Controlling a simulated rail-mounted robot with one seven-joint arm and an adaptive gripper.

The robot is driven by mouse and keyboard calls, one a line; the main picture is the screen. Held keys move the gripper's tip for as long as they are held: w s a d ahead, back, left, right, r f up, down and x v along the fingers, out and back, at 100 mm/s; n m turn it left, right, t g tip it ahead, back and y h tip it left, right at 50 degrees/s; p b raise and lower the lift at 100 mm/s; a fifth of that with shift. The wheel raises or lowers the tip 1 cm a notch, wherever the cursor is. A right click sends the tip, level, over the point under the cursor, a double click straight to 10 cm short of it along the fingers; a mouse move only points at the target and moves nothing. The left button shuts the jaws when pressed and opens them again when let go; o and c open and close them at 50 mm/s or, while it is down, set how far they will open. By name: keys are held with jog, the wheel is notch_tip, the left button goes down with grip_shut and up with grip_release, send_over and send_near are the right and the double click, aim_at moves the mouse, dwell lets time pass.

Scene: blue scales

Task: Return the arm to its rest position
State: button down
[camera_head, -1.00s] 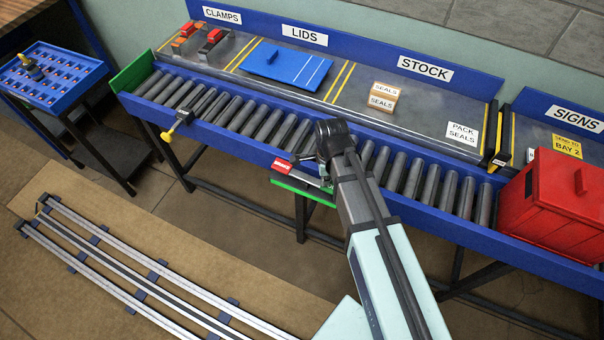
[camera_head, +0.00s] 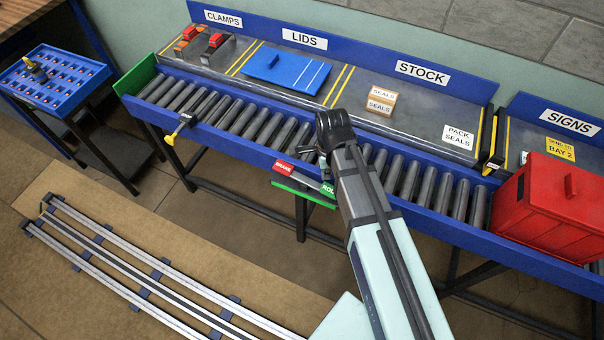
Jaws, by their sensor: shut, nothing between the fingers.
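My arm reaches up from the bottom right of the head view. Its black end, with my gripper (camera_head: 322,158), hangs at the front edge of the roller conveyor (camera_head: 232,116). The fingers point down and to the left and are small and partly hidden by the arm. They appear shut with nothing in them. A red label and a green panel (camera_head: 300,190) on the conveyor's front show just below my gripper; I cannot tell any contact.
A red lidded box (camera_head: 545,215) sits at the conveyor's right end. Behind the rollers lie a blue lid (camera_head: 285,68), seals boxes (camera_head: 380,103) and red clamps (camera_head: 215,40). A blue tray (camera_head: 55,82) stands at left. Floor rails (camera_head: 140,275) run at lower left.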

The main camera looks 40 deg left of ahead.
jog(key=shift+r+p, duration=0.3)
jog(key=shift+r, duration=0.45)
